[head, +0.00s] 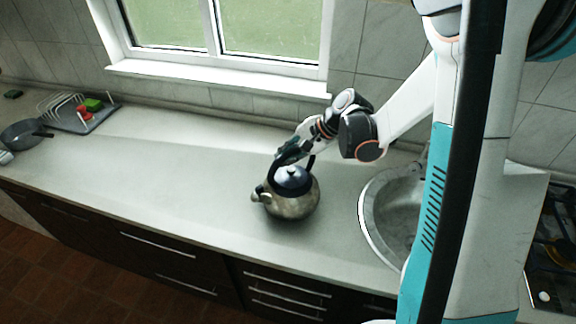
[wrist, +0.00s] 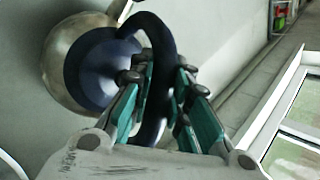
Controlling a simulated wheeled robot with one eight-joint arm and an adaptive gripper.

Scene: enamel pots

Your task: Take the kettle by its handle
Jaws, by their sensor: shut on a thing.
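The kettle (head: 288,203) has a worn metal body, a dark blue lid and a dark arched handle. In the head view it is upright on the counter, left of the sink, with its spout to the left. The kettle also shows in the wrist view (wrist: 62,62), with its dark handle (wrist: 151,28) running between the teal finger pads. My gripper (wrist: 163,92) is shut on the handle. In the head view my gripper (head: 288,157) reaches the top of the handle from the upper right, and its fingertips partly merge with the dark handle.
The round sink (head: 372,222) is to the right of the kettle, and a stove (head: 553,255) is at the far right. A dish rack (head: 85,118) with red and green items and a pan (head: 22,134) stand at the far left. The counter (head: 170,180) between is clear.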

